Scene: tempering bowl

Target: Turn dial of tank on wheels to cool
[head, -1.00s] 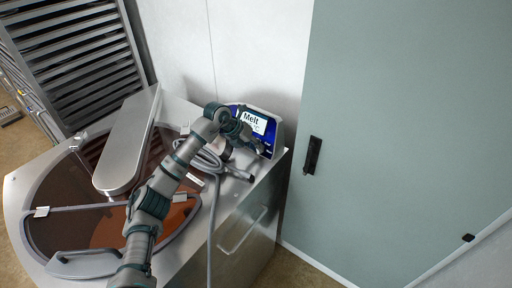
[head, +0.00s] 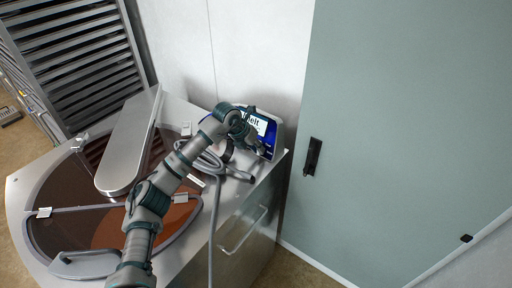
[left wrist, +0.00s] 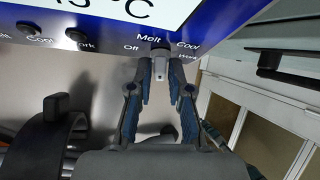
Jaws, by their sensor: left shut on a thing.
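The tank (head: 178,258) is a steel cabinet with a round, brown-glazed top. My left gripper (left wrist: 160,72) is shut on the dial, one finger on each side. It also shows in front of the panel (head: 256,143). I cannot tell exactly where the dial points. My right gripper is not seen.
A grey hose (head: 211,225) lies coiled on the tank top below my left arm and hangs down the front. Small knobs (left wrist: 76,34) sit left of the dial. A green door (head: 400,130) stands at the right, and a metal rack (head: 80,60) at the back left.

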